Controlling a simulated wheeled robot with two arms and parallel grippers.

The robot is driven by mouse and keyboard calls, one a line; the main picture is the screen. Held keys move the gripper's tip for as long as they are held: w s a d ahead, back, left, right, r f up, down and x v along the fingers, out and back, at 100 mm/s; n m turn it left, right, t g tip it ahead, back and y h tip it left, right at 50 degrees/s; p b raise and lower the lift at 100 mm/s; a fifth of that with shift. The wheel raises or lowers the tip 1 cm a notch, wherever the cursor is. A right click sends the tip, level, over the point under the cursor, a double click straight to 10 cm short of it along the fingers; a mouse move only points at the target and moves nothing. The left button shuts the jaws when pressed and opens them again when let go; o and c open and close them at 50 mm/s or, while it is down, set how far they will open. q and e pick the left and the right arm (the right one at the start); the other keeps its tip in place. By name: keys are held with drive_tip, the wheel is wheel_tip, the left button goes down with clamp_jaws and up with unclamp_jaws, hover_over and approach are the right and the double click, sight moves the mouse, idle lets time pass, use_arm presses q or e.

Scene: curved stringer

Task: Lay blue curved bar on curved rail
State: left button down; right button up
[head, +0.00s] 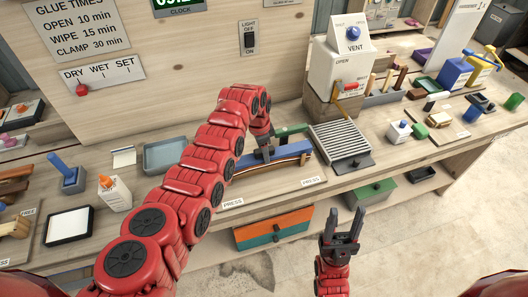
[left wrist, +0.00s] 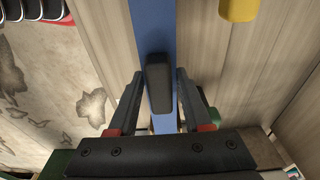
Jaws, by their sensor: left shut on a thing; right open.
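The blue curved bar (head: 291,150) lies lengthwise over a brown curved piece at the press station, which looks like the curved rail (head: 296,161). I cannot tell whether bar and rail touch. My left gripper (head: 266,154) reaches down from above and is shut on the bar near its middle. In the left wrist view, the bar (left wrist: 155,40) runs between the fingers, with a black block (left wrist: 158,84) on it between them. My right gripper (head: 342,226) is open and empty in front of the bench, away from the bar.
A green piece (head: 290,131) is behind the bar. A slatted grey rack (head: 341,143) stands close on the right. A grey-blue tray (head: 166,154) and a glue bottle (head: 115,193) are to the left. Orange and teal drawers (head: 273,229) are below the bench.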

use_arm(q)
drive_tip(key=shift+f+b, duration=0.2)
drive_tip(key=shift+b, duration=0.1)
idle(0.5)
unclamp_jaws()
drive_tip(key=shift+r, duration=0.15)
idle(0.3)
drive_tip(key=shift+r+p, duration=0.55)
drive_tip(key=shift+r, duration=0.8)
drive_tip(key=shift+s+r, duration=0.1)
drive_tip(key=shift+r, duration=2.4)
